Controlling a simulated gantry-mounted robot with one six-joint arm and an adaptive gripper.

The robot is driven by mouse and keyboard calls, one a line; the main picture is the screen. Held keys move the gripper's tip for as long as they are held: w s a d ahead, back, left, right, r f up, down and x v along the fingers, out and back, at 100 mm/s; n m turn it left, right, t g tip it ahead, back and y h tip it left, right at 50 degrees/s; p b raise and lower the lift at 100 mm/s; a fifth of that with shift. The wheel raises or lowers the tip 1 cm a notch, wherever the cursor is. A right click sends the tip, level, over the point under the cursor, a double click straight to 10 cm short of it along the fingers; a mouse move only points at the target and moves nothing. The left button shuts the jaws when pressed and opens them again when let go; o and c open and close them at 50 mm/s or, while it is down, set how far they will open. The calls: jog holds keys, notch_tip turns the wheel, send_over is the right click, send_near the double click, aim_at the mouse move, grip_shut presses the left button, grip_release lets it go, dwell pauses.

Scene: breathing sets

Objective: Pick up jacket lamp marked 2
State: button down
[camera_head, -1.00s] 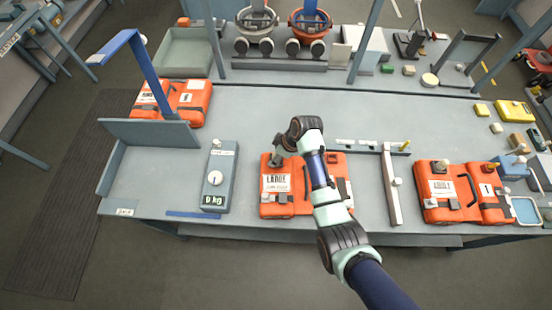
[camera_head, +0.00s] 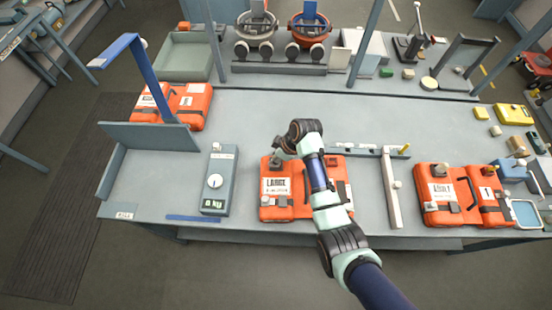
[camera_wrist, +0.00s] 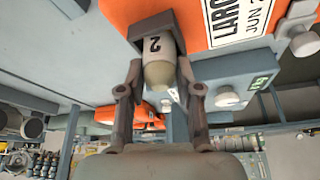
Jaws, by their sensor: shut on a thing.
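The jacket lamp marked 2 (camera_wrist: 155,50) is a pale cylinder with a rounded beige end in the wrist view. Its other end sits at a dark clip (camera_wrist: 140,30) on the orange jacket labelled LARGE (camera_wrist: 185,15). In the head view this jacket (camera_head: 272,208) lies at the front middle of the bench. My gripper (camera_wrist: 160,72) is shut on the lamp, with one finger on each side. In the head view my gripper (camera_head: 278,149) is over the jacket's upper left part, and my arm hides some of the jacket's middle.
A grey scale (camera_head: 222,165) stands left of the jacket. A T-shaped metal rail (camera_head: 388,172) lies to its right, then another orange jacket (camera_head: 435,207). A blue post (camera_head: 150,85) with a panel rises at the left. The bench behind my gripper is clear.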

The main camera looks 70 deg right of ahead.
notch_tip(320, 180, up, 19)
jog(key=p, duration=0.1)
jog(key=shift+r, duration=0.15)
